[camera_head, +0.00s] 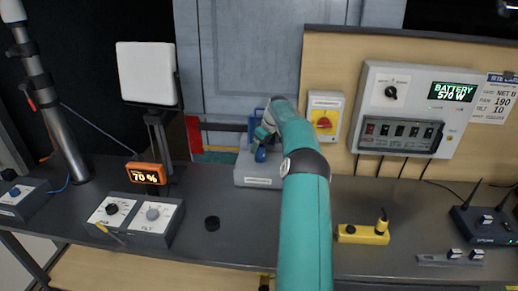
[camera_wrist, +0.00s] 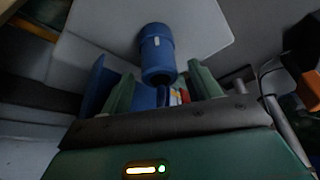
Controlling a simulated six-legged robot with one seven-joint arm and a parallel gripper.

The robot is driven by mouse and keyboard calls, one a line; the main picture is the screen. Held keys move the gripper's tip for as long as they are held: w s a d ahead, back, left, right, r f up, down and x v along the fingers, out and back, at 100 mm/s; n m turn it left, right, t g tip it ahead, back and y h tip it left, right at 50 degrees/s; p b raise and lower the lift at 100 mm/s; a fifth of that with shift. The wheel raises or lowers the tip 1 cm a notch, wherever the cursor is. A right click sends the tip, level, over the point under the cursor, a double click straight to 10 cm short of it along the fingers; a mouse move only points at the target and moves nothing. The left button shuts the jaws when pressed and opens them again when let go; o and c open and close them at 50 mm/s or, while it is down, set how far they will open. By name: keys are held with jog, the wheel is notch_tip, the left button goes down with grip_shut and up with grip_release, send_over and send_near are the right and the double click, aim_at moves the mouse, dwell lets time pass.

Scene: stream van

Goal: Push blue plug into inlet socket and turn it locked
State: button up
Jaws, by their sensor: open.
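In the head view, a grey box (camera_head: 258,181) stands at the back of the bench with blue parts on it. One blue part (camera_head: 254,119) rises at its back, and a rounded blue piece (camera_head: 260,154) sits lower at its front. My gripper (camera_head: 266,132) is over this box, partly hidden by my teal arm. In the wrist view, a blue cylindrical plug (camera_wrist: 157,52) shows just beyond the tips of my open green fingers (camera_wrist: 163,85). A flat blue part (camera_wrist: 92,85) is beside the left finger. I cannot tell whether the plug is seated in the socket.
A battery panel (camera_head: 408,108) and a red-yellow rotary switch (camera_head: 324,120) are on the wall at right. Pan and tilt control boxes (camera_head: 138,218) stand left.

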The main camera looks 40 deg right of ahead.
jog(key=v, duration=1.1)
jog(key=shift+r, duration=0.15)
jog(key=shift+s, duration=0.15)
